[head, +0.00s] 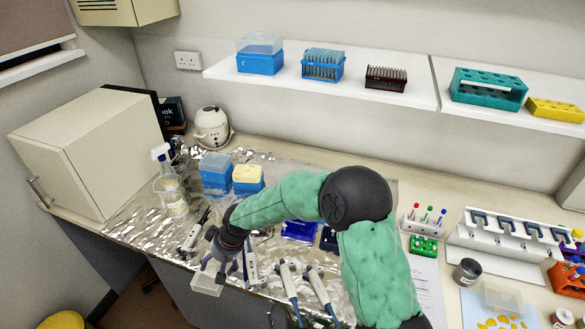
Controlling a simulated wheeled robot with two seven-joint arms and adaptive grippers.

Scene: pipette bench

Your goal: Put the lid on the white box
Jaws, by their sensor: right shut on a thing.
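My right gripper (219,268) reaches across the bench from the right and points down near the front edge at the left. It is shut on a pale, see-through, shallow piece (206,285) that looks like a lid, in front of the bench edge. The fingers partly cover its upper side. A clear, open-looking box (503,298) lies at the lower right beside yellow tips; I cannot tell whether it is the white box. My left gripper cannot be made out.
Several pipettes (289,285) lie on the foil-covered bench (130,226) near my gripper. Blue tip boxes (216,178), a spray bottle (172,192) and a large beige cabinet (85,150) stand behind. A pipette stand (500,238) and metal cup (467,271) are at right.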

